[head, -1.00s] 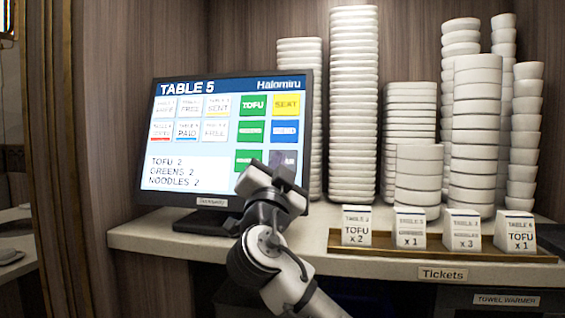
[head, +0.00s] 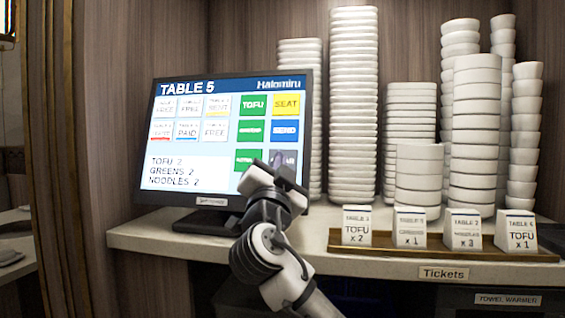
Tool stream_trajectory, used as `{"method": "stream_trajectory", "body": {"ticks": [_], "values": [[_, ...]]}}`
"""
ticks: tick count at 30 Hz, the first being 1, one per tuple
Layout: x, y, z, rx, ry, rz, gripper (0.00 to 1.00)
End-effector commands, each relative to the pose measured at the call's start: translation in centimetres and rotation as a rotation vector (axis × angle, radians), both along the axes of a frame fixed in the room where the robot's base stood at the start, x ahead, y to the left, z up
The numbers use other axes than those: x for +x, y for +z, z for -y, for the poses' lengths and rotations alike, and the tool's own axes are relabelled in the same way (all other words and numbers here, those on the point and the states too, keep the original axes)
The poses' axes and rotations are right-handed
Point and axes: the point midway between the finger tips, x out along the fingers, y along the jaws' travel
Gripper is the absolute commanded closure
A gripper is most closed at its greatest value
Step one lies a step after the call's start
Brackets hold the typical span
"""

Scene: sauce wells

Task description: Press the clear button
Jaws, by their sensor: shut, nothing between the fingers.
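The touch screen (head: 222,137) stands on the counter at left, headed TABLE 5. Its lower left box lists TOFU 2, GREENS 2 and NOODLES 2. The clear button (head: 291,159) is the dark grey tile at the lower right of the screen, below the blue SEND button (head: 285,131); only the end of its word shows, the rest is behind my gripper. My gripper (head: 278,160) is shut and empty, its tip in front of the left part of that tile. I cannot tell whether it touches the screen.
Green buttons (head: 250,131) and the yellow SEAT button (head: 286,105) lie close by on the screen. Stacks of white bowls and plates (head: 354,110) stand to the right. A wooden tray (head: 375,252) of ticket blocks (head: 410,228) sits at the counter's front edge.

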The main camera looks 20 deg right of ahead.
Motion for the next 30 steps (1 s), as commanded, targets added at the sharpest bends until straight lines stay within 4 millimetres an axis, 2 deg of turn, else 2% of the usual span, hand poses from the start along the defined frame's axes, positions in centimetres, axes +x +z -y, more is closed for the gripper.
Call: {"method": "stream_trajectory", "body": {"ticks": [20,30], "values": [[0.38,-0.13,0.27,0.000,0.000,0.000,1.00],[-0.56,0.12,-0.43,0.001,0.002,0.000,1.00]]}}
